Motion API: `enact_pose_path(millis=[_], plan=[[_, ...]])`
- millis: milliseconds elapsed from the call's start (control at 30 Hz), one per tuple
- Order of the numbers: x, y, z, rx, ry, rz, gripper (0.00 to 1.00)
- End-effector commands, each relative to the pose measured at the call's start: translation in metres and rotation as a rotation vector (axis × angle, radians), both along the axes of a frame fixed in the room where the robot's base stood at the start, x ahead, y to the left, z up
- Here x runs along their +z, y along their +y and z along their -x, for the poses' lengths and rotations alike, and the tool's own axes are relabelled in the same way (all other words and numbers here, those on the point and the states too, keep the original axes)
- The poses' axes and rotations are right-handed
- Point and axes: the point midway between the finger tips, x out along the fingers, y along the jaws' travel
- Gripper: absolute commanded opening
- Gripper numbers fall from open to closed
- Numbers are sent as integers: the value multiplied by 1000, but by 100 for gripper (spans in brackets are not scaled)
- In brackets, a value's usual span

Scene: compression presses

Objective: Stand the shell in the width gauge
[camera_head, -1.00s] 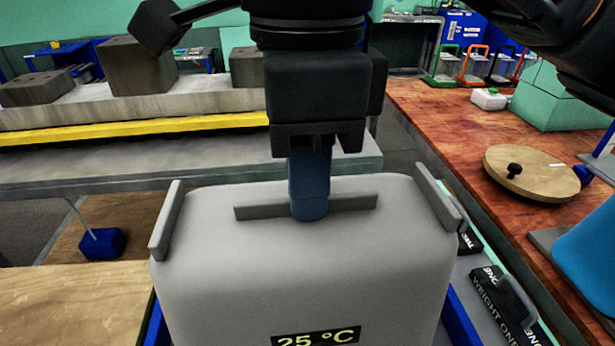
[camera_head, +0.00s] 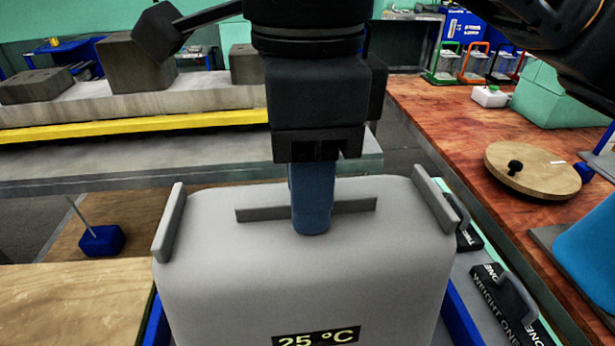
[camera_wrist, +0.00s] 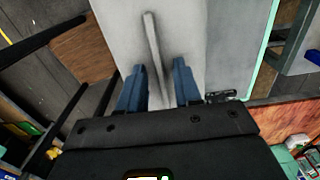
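I cannot pick out the shell or the width gauge with certainty. A large grey rounded body (camera_head: 300,275) marked 25 °C stands in front, with a thin upright ridge (camera_head: 262,213) on top and a raised strip at each side. My gripper (camera_head: 312,225) points down over this top, one blue finger in front of the ridge. In the wrist view, my gripper (camera_wrist: 159,66) is open, its two blue fingers apart. The ridge (camera_wrist: 152,40) runs between them, and no contact with it is visible. The far finger is hidden in the head view.
Black weights (camera_head: 505,300) lie right of the grey body. The wooden bench (camera_head: 430,110) at right carries a round wooden disc (camera_head: 535,172) with a black knob. Grey blocks (camera_head: 138,65) stand on a shelf at back left. A blue block (camera_head: 101,240) with a rod is at left.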

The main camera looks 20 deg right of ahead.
Motion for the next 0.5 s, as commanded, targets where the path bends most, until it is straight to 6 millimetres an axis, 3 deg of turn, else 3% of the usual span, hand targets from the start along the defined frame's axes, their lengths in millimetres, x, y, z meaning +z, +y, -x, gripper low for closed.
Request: enact_pose_path(millis=[167, 500], plan=[[8, 0, 0, 0, -2, 0, 34], [74, 0, -1, -2, -5, 2, 34]])
